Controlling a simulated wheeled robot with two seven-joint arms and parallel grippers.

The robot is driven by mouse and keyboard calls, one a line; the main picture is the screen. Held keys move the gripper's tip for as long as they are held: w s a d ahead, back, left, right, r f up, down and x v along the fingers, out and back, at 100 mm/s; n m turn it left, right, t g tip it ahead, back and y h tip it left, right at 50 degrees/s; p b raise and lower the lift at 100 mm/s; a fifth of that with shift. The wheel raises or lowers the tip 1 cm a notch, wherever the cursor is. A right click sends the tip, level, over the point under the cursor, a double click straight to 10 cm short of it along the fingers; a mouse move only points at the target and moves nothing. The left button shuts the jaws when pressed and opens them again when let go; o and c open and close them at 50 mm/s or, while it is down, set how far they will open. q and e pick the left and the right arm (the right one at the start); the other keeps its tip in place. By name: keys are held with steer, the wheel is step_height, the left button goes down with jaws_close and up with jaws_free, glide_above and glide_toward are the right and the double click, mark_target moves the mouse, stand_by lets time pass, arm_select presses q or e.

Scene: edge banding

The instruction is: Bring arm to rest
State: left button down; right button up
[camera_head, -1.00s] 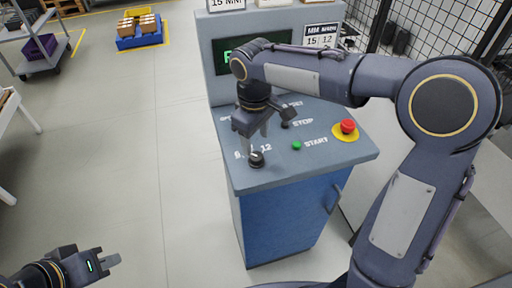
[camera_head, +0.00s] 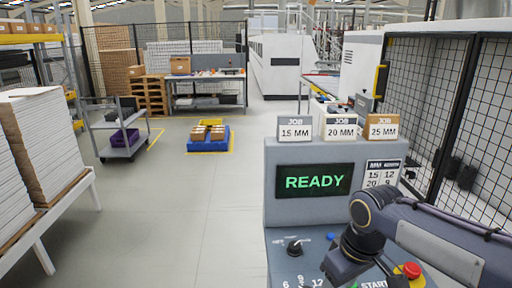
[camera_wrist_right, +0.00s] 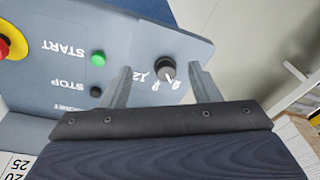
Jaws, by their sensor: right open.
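My right arm (camera_head: 440,245) reaches in from the right over the blue-grey control console (camera_head: 278,212). Its gripper hangs low over the panel in the head view, fingertips not visible there. In the right wrist view my right gripper (camera_wrist_right: 160,72) is open and empty, its fingers apart with the dark selector knob (camera_wrist_right: 166,66) appearing between their tips, apparently beyond them. The console screen (camera_head: 314,182) reads READY. My left gripper is out of view.
A red emergency stop (camera_head: 412,269) sits beside my right wrist. The green START button (camera_wrist_right: 98,59) and dark STOP button (camera_wrist_right: 96,91) are on the panel. Mesh fencing (camera_head: 425,90) stands right.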

steer(key=s+d+f+m+t+y, duration=0.1)
steer(key=s+f+m+t, duration=0.1)
steer(key=s, duration=0.6)
steer(key=s+d+f+m+t+y, duration=0.1)
steer(key=s+d+f+m+t, duration=0.1)
steer(key=s+m, duration=0.3)
steer(key=s, duration=0.3)
steer(key=shift+f+y, duration=0.25)
steer(key=shift+y, duration=0.05)
stand_by(0.8)
